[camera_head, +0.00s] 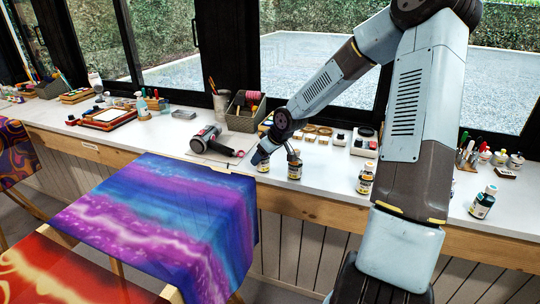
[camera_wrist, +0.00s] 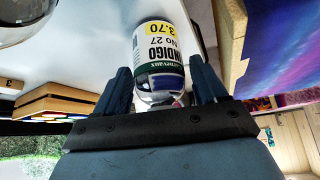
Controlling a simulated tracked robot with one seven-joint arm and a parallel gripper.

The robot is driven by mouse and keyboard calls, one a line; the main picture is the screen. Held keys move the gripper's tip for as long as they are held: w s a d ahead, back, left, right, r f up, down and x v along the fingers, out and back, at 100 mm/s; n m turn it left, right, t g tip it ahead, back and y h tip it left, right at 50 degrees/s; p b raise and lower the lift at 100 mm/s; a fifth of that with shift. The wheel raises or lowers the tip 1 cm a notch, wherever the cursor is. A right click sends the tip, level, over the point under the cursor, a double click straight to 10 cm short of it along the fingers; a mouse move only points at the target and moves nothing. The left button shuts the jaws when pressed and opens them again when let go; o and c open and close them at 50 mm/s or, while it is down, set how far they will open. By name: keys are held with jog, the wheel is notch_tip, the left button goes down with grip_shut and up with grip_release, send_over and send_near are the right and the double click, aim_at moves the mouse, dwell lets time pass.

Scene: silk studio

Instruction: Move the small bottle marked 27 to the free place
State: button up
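The small bottle marked 27 shows in the wrist view (camera_wrist: 160,55), its label reading INDIGO, No 27, 3.70, upside down in the picture. My gripper (camera_wrist: 160,80) has a dark blue finger close along each side of it, and it looks shut on the bottle. In the head view my gripper (camera_head: 263,153) points down near the table's front edge, with the bottle (camera_head: 262,165) under it. I cannot tell whether its base touches the table. Similar bottles stand to the right: one close by (camera_head: 294,165), one further along (camera_head: 365,177), and one at far right (camera_head: 483,203).
A hair-dryer-like tool (camera_head: 207,140) lies left of my gripper. A purple and blue cloth (camera_head: 150,225) hangs in front of the white table (camera_head: 325,175). Small jars and a paint set (camera_head: 318,131) stand behind. Clear tabletop lies between the bottles.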

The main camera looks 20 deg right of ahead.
jog(key=shift+o, duration=0.5)
jog(key=shift+r, duration=0.15)
